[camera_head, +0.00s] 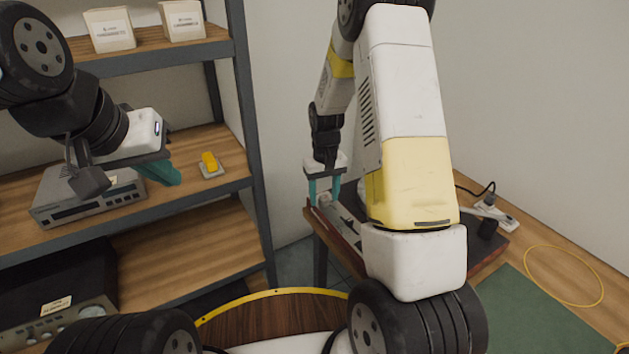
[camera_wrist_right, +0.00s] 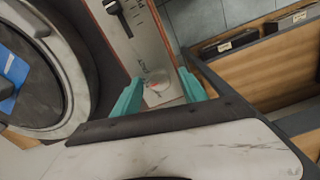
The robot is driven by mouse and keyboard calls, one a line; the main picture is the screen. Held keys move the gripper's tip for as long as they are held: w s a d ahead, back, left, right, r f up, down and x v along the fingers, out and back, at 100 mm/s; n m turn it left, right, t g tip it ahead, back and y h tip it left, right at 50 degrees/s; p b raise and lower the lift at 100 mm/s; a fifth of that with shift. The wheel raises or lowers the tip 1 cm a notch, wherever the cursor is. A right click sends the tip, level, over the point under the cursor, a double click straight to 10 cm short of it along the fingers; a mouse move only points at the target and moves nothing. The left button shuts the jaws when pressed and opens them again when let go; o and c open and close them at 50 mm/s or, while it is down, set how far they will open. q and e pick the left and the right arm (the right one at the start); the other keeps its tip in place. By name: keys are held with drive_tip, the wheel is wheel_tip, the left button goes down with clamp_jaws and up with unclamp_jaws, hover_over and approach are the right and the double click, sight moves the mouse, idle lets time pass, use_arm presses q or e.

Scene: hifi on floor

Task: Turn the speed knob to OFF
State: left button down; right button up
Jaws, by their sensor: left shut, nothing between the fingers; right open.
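The speed knob (camera_wrist_right: 157,85) is a small round pale knob with a red mark. It sits on the light control panel (camera_wrist_right: 138,40) of a turntable, with a small label I cannot read beside it. My right gripper (camera_wrist_right: 161,92) is open, its teal fingers on either side of the knob; I cannot tell whether they touch it. In the head view my right gripper (camera_head: 324,190) is over the near left corner of the turntable (camera_head: 347,236), which my right arm largely hides. My left gripper (camera_head: 162,173) is shut and empty in front of the shelf.
Shelves (camera_head: 190,203) at left hold a silver hi-fi unit (camera_head: 90,200) and a yellow object (camera_head: 209,161). A power strip (camera_head: 497,217) and green mat (camera_head: 545,315) are at right.

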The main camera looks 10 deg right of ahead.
sight(324, 198)
drive_tip(key=shift+r, duration=0.1)
wheel_tip(324, 198, up, 8)
drive_tip(key=shift+f, duration=0.15)
idle(0.4)
